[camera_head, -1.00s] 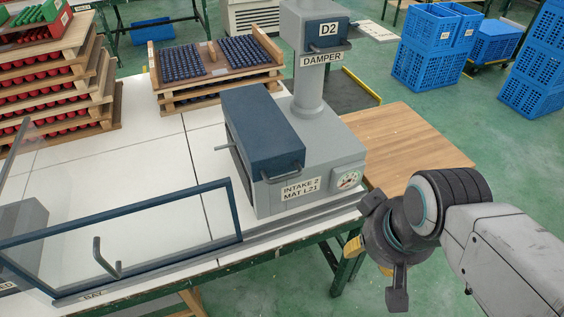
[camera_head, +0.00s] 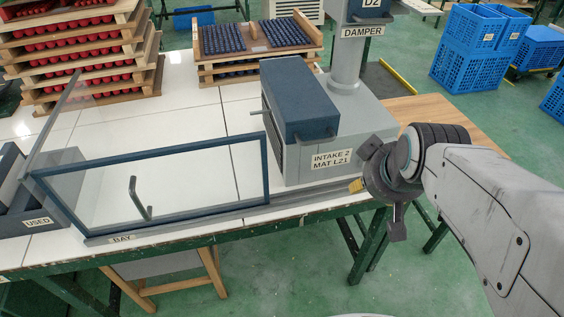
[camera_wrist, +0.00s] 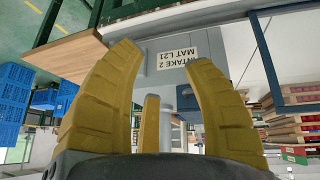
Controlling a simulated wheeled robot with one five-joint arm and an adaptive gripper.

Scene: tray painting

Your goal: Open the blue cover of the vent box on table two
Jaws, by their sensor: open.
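The vent box (camera_head: 350,110) is a grey box on the white table, labelled "INTAKE 2 MAT L21". Its blue cover (camera_head: 300,98) lies down over the left part of its top. A grey bar handle shows at the cover's front end, and a thin rod sticks out at its left. My gripper (camera_head: 376,186) is at the box's front right corner, apart from the cover, hiding the gauge there. In the wrist view my gripper (camera_wrist: 165,56) has its yellow fingers spread with nothing between them; the box label (camera_wrist: 178,56) shows beyond them.
A blue-framed clear panel (camera_head: 268,170) with a hooked handle stands left of the box, over the bay. A grey column marked "DAMPER" (camera_head: 347,65) rises behind the cover. A rack of dark pieces (camera_head: 255,45) stands behind. Blue crates (camera_head: 470,45) are on the floor at right.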

